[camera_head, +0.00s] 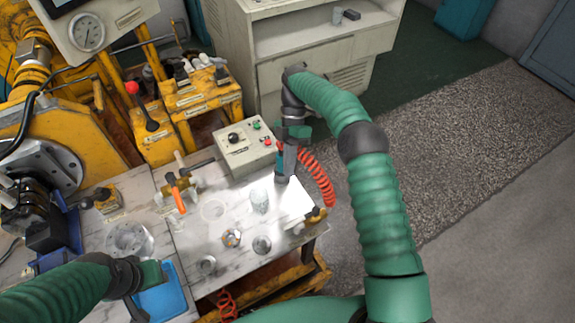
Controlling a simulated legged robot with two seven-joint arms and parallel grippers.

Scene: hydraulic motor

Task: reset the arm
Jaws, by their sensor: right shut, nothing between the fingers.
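My right arm comes in from the right, and its gripper (285,172) points down over the right part of the worktable (190,238), beside the grey control box. It is shut and empty. My left arm comes in from the lower left. Its gripper (151,284) is over the blue tray (165,302), and whether its fingers are open or shut is hard to make out.
The control box (247,153) with buttons stands close to my right gripper. An orange-handled valve (175,190), a clear jar (259,201) and small metal parts (231,238) are on the table. Yellow machinery (60,110) fills the left. The floor at right is clear.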

